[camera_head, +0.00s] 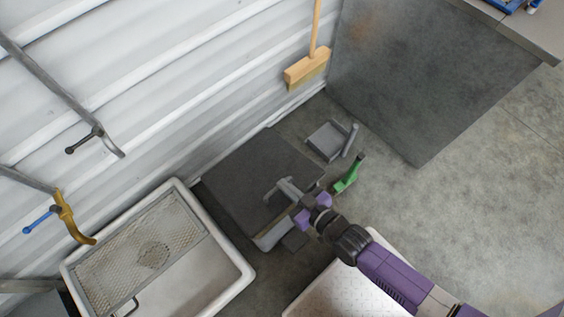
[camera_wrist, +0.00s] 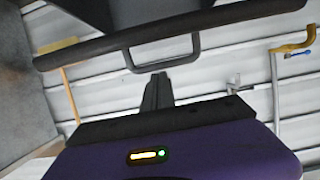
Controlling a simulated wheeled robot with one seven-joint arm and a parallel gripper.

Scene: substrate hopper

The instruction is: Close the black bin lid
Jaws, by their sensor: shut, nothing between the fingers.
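The black bin lid (camera_head: 240,175) is a dark, flat, square panel on the bin beside the wall. The bin's paler body (camera_head: 270,242) shows below the lid's near edge. In the wrist view, which looks upside down, the lid's dark edge (camera_wrist: 85,48) crosses the top, with a grey loop handle (camera_wrist: 190,54) at its middle. My gripper (camera_head: 280,187) is over the near right part of the lid. Its fingers (camera_wrist: 158,88) are together and empty, close to the handle in the wrist view. I cannot tell whether they touch the lid or whether it is fully down.
A white tub (camera_head: 245,285) with a mesh screen stands at the left. A grey dustpan (camera_head: 325,140) and a green hand brush (camera_head: 348,175) lie right of the bin. A pale perforated surface (camera_head: 340,295) is in front. Floor at right is clear.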

